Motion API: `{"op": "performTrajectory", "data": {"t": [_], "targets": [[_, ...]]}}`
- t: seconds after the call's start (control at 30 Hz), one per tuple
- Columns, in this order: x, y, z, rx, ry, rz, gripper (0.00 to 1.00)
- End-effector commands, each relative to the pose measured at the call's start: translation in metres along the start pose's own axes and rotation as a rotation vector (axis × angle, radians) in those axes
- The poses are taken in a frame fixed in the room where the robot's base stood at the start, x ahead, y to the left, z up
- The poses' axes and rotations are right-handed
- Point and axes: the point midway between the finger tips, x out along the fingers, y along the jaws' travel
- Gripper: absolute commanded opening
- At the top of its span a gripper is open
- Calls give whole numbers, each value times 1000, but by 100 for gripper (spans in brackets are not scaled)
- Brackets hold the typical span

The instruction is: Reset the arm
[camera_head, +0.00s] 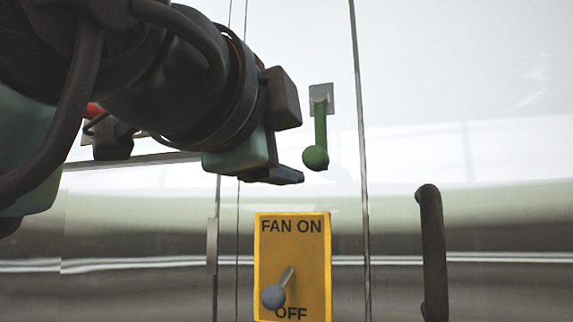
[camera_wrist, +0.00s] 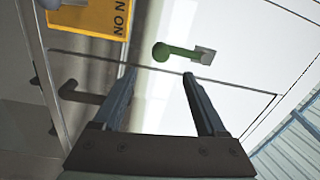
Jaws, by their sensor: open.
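My arm reaches in from the upper left in the head view. My gripper (camera_head: 292,150) is in front of the metal wall, left of a green lever with a round knob (camera_head: 319,135). In the wrist view my gripper (camera_wrist: 158,80) has its two fingers apart with nothing between them. The green lever (camera_wrist: 180,52) shows there just beyond the fingertips, and I see no contact. In the head view the lever hangs straight down from its square plate.
A yellow FAN ON/OFF panel (camera_head: 312,262) with a grey switch knob (camera_head: 273,296) sits below my gripper; the knob points toward OFF. A dark vertical handle (camera_head: 432,250) stands on the right. The panel also shows in the wrist view (camera_wrist: 98,15). The upper right wall is clear.

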Motion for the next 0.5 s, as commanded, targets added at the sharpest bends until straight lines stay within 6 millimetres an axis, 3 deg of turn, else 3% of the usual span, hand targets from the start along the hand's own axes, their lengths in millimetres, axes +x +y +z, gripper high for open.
{"op": "performTrajectory", "data": {"t": [0.33,0.5], "targets": [[0,1,0,-5,2,-3,74],[6,19,-5,-185,59,-117,74]]}}
